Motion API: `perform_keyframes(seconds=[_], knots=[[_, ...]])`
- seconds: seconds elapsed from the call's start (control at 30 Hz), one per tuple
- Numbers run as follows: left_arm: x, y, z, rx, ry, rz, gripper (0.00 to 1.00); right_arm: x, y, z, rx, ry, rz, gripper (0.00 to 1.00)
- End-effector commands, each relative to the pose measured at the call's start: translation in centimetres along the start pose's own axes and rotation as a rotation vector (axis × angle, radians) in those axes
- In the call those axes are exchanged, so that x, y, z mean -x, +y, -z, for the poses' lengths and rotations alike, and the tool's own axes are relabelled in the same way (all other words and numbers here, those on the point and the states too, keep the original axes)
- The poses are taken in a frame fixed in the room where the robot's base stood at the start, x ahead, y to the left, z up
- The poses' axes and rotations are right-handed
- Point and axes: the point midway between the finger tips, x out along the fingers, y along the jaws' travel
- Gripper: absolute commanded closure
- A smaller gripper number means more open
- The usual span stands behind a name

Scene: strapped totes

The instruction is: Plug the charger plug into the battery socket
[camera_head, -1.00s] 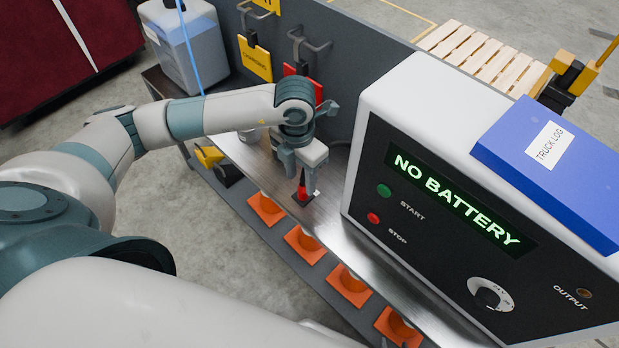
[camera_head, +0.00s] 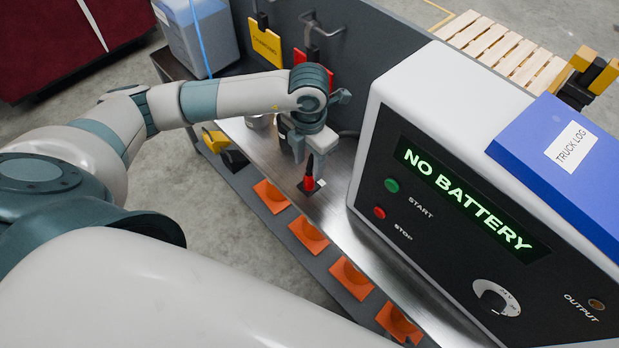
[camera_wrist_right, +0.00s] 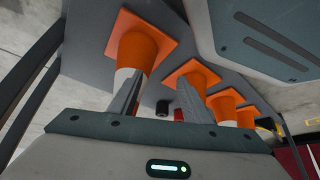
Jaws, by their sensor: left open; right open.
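A red plug-like piece (camera_head: 309,183) with a dark upper part stands on a small dark red patch on the metal bench top. I take it for the charger plug. My left gripper (camera_head: 306,158) is open just behind and above it; the fingers do not appear closed on it. The charger (camera_head: 440,190) beside it reads "NO BATTERY". I cannot make out the battery socket. My right gripper (camera_wrist_right: 160,76) shows in the right wrist view, open, with orange cones beyond its fingers. A small black cylinder and a red piece (camera_wrist_right: 179,115) show between its fingers, too small to identify.
Several orange cones (camera_head: 309,235) line the lower shelf along the bench front. A blue truck log binder (camera_head: 560,160) lies on the charger. Yellow (camera_head: 264,42) and red (camera_head: 318,58) tags hang on the back panel. A grey-blue container (camera_head: 200,38) stands behind my left arm.

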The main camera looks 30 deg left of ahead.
Motion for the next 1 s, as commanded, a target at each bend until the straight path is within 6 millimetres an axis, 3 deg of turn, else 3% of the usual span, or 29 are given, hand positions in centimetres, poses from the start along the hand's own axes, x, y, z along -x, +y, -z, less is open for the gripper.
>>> perform_keyframes(seconds=[0.2,0.5,1.0], knots=[[-3.1,-0.1,0.1,-0.001,0.003,0.001,0.58,-0.6,1.2,-2.0,-0.008,-0.100,-0.014,0.56],[-5.7,0.0,0.0,-0.001,0.001,0.001,0.58,-0.2,2.9,-4.6,-0.018,-0.249,-0.030,0.56],[-7.1,0.0,0.0,-0.001,0.001,0.000,0.58,1.5,3.1,-3.5,-0.021,-0.299,-0.033,0.56]])
